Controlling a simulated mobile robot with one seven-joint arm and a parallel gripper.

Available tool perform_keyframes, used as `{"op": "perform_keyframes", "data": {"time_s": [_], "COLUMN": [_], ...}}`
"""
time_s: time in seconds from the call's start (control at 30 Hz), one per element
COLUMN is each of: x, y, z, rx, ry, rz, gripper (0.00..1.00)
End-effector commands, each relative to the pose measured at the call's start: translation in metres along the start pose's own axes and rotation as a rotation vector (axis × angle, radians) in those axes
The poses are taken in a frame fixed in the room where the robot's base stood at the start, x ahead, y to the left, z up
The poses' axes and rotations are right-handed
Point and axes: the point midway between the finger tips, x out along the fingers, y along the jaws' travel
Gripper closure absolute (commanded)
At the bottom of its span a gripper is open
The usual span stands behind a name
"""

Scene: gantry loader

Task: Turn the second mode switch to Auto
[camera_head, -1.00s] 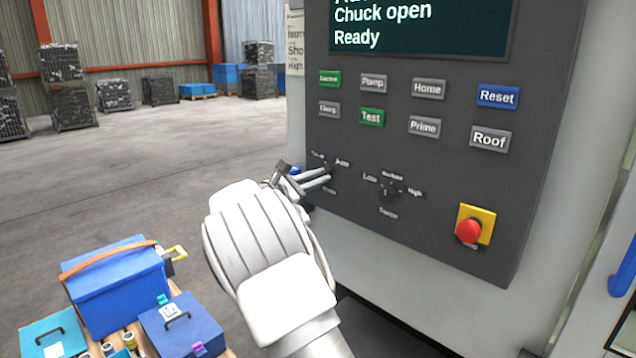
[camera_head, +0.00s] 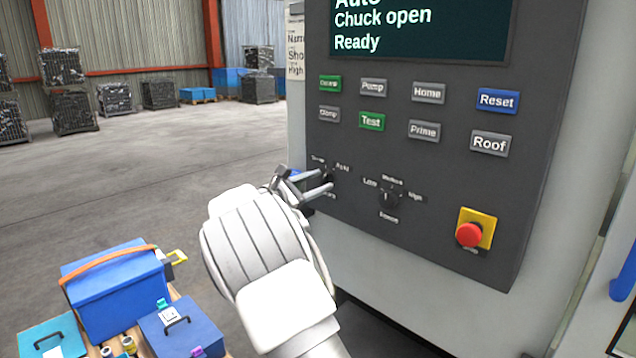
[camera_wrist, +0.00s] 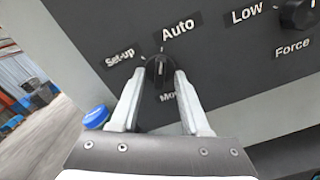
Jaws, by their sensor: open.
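The mode switch (camera_wrist: 158,72) is a small black knob on the dark panel, with the labels "Set-up" (camera_wrist: 120,57) at its upper left and "Auto" (camera_wrist: 178,29) at its upper right in the wrist view. The label below it is partly hidden. My gripper (camera_wrist: 163,78) is open, with one finger on each side of the knob; I cannot tell whether they touch it. I cannot tell surely which label the knob points to. In the head view my gripper (camera_head: 324,182) is at the panel's lower left and partly hides the switch.
A second knob (camera_head: 389,197), labelled "Force", is right of the switch. A red emergency button (camera_head: 469,234) is at lower right. Push buttons and a screen (camera_head: 420,30) reading "Chuck open" and "Ready" are above. A blue round part (camera_wrist: 97,117) is beside my left finger.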

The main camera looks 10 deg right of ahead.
Motion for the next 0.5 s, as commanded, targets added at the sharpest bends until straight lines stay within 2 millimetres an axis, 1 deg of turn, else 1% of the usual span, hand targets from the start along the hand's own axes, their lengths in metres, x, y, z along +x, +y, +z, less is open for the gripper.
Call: {"op": "perform_keyframes", "data": {"time_s": [0.17,0.5], "x": [-0.026,-0.109], "y": [0.002,0.002], "z": [0.000,0.001], "rx": [0.000,0.001], "ry": [0.003,0.003], "rz": [0.004,0.004], "gripper": [0.54,0.54]}}
